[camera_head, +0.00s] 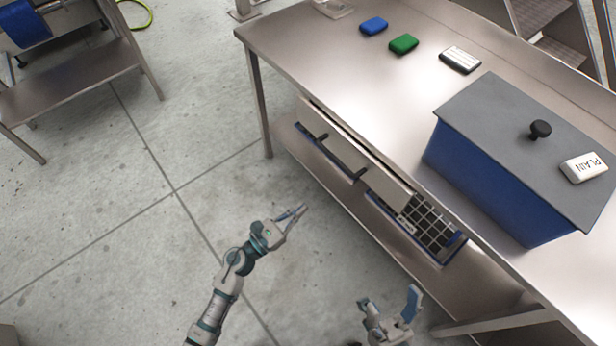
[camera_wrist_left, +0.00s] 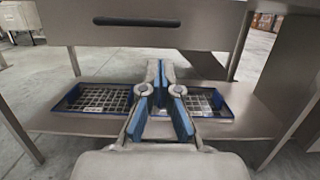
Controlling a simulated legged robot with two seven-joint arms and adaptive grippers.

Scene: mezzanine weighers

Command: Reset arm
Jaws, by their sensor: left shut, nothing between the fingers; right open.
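My left arm reaches up from the bottom of the head view. Its gripper (camera_head: 294,214) is shut and empty, over the floor and left of the steel table (camera_head: 300,50). In the left wrist view the left gripper (camera_wrist_left: 159,68) points toward the table's lower shelf, below a drawer front (camera_wrist_left: 140,32). My right gripper (camera_head: 392,300) is open at the bottom of the head view, with nothing between its fingers, near the lower shelf's front edge.
A blue bin with a grey lid (camera_head: 490,110) stands on the table, a "PLAIN" block (camera_head: 584,167) on its lid. Blue (camera_head: 373,26), green (camera_head: 403,44) and white (camera_head: 460,59) blocks lie behind. A grid tray (camera_head: 432,232) sits below.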

